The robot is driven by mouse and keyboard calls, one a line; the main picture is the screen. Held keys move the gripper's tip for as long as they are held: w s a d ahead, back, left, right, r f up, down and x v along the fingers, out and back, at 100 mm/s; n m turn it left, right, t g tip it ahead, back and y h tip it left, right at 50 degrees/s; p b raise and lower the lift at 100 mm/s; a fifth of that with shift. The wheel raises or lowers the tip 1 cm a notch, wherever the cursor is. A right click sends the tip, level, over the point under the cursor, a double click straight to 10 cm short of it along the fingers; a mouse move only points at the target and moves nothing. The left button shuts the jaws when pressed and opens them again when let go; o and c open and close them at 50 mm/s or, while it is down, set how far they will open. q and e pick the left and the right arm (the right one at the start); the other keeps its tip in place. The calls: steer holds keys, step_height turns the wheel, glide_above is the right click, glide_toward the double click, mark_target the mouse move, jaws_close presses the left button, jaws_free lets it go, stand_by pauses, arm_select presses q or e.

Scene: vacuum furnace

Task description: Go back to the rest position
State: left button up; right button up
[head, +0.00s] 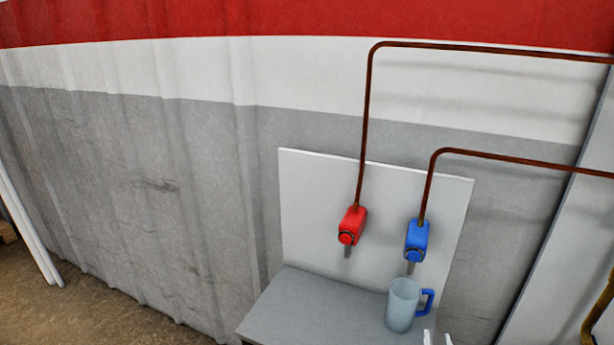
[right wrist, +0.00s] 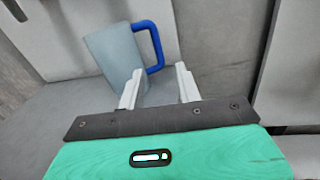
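A translucent grey-blue mug (head: 402,308) with a blue handle (head: 428,301) stands upright on the grey shelf, below the blue tap. My right gripper (head: 437,338) shows only its white fingertips at the bottom edge of the head view, just in front of the handle. In the right wrist view the gripper (right wrist: 159,70) is open, its fingers apart with nothing held between them. The mug (right wrist: 113,52) and its handle are beyond the fingertips, with the left finger overlapping the mug in the picture. I cannot tell whether they touch. My left gripper is not in view.
A red tap (head: 351,226) and a blue tap (head: 416,241) sit on a white back panel (head: 310,200), fed by copper pipes (head: 368,120). The grey shelf (head: 300,305) is bare left of the mug. A corrugated wall rises behind; open floor (head: 90,315) lies at left.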

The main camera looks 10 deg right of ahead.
steer(key=s+a+f+m+g+y, duration=0.25)
steer(key=s+a+m+g, duration=0.45)
steer(key=s+m, duration=0.65)
steer(key=s+a+f+m+g+y, duration=0.2)
steer(key=s+a+m+g+y, duration=0.35)
steer(key=s+m, duration=0.8)
steer(key=w+a+f+m+g+h, duration=0.1)
steer(key=w+f, duration=0.1)
steer(key=f, duration=1.3)
steer(key=w+a+f+m+g, duration=0.1)
steer(key=f, duration=1.4)
steer(key=s+d+f, duration=0.2)
steer(key=s+f, duration=0.7)
steer(key=f, duration=0.1)
steer(key=s+d+f+g, duration=0.1)
steer(key=s+f, duration=0.9)
steer(key=shift+s+d+f+h, duration=0.3)
steer(key=shift+d, duration=0.05)
